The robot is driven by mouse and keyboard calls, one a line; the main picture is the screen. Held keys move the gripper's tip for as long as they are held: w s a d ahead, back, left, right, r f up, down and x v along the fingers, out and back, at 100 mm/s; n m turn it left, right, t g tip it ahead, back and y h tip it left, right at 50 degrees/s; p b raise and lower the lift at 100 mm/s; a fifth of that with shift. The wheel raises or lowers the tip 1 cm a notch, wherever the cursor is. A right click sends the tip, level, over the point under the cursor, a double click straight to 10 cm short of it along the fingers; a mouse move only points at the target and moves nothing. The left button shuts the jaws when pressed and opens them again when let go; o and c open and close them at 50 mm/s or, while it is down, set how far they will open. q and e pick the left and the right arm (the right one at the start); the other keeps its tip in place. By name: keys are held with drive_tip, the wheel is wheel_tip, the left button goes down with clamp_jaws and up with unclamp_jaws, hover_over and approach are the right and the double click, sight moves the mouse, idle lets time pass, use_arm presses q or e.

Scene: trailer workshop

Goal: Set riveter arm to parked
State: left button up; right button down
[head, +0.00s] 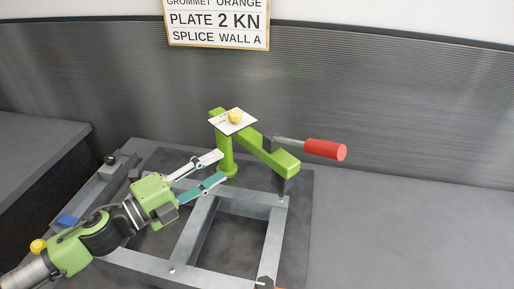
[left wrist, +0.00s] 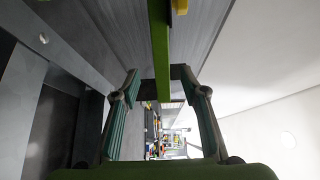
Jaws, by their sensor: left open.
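The riveter (head: 226,145) is a bright green post with a green arm (head: 268,152) reaching right and toward me. A red handle (head: 326,149) on a grey rod sticks out to the right. A white card with a yellow knob (head: 235,117) sits on top of the post. My left gripper (head: 221,166) is open, its fingertips close to the post on its left side. In the left wrist view, a green bar (left wrist: 160,45) stands ahead of and between the open fingers (left wrist: 157,82); I cannot tell whether they touch it. My right gripper is out of view.
A grey metal frame (head: 195,232) lies on a dark mat under the riveter. A ribbed grey wall with a sign (head: 217,22) stands behind. The grey bench top (head: 410,235) at right is clear.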

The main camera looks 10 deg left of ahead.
sight(250, 147)
use_arm(q)
drive_tip(key=p+x, duration=0.5)
drive_tip(key=x, duration=0.7)
drive_tip(key=shift+w+r, duration=0.1)
drive_tip(key=shift+r, duration=0.1)
drive_tip(key=shift+w+d+f, duration=0.1)
drive_tip(key=shift+w+d, duration=0.35)
drive_tip(key=shift+w, duration=0.05)
clamp_jaws()
